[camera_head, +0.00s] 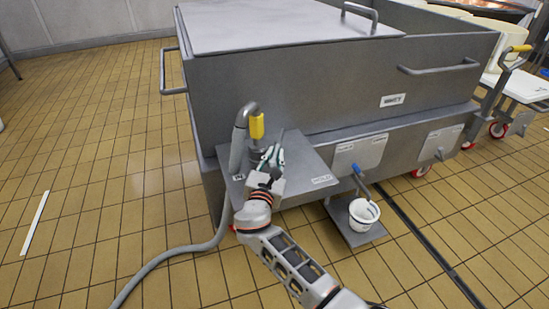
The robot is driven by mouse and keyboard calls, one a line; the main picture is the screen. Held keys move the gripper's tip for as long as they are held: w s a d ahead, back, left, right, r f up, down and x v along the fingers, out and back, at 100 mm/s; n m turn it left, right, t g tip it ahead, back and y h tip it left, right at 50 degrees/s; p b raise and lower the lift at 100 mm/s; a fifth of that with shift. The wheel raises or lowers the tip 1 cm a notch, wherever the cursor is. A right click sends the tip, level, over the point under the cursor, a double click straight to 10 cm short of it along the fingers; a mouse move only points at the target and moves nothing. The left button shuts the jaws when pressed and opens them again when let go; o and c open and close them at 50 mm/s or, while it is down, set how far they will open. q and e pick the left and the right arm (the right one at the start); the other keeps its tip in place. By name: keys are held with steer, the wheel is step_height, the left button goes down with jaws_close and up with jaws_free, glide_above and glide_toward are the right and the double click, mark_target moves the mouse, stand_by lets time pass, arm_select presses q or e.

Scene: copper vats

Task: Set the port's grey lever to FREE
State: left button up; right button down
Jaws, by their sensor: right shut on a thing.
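The port is on a grey plate (308,161) at the front left corner of the large grey steel vat. A grey hose end with a yellow grip (257,126) stands upright at the port. My right gripper (273,156) reaches over the plate just right of the hose end. It is shut on the grey lever (282,134), of which only a thin dark tip shows above the fingers. The rest of the lever and its pivot are hidden by the gripper. My left gripper is not in view.
The grey hose (185,250) runs down to the floor at left. A white cart (520,86) stands at right. The tiled floor at left is largely clear.

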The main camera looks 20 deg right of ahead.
steer(key=shift+a+f+m+g+h+b, duration=0.4)
steer(key=shift+f+g+h, duration=0.1)
steer(key=shift+h, duration=0.1)
steer(key=c, duration=2.1)
jaws_free()
steer(key=shift+r, duration=0.3)
steer(key=shift+r, duration=0.15)
steer(key=shift+r, duration=0.3)
step_height(320, 180, up, 9)
steer(key=shift+r, duration=0.1)
